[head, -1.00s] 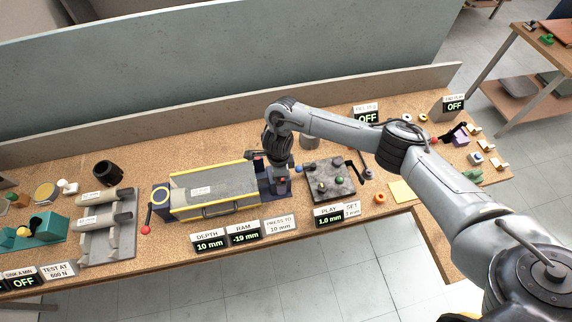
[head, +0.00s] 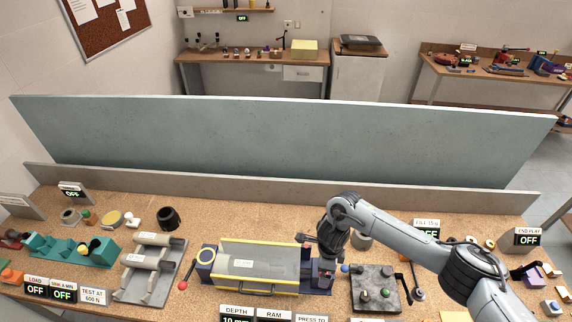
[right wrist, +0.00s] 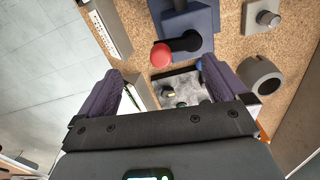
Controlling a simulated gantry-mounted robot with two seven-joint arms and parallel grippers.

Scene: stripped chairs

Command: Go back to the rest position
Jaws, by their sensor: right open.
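My right arm comes in from the right in the head view. Its wrist hangs over the right end of the yellow-edged press (head: 262,262), and the gripper's fingertips are hard to make out there. In the right wrist view my right gripper (right wrist: 168,88) shows two purple fingers spread apart with nothing held between them. A red knob (right wrist: 161,55) and a dark blue block (right wrist: 190,18) lie ahead of the fingers. A grey speckled plate (right wrist: 180,85) shows between them. My left gripper is in neither view.
A grey plate with knobs (head: 374,280) sits right of the press. A grey double-cylinder fixture (head: 150,268) and a black cup (head: 168,217) stand left. Small display signs line the front edge. A grey ledge (head: 280,190) and tall panel (head: 280,140) close off the bench's back.

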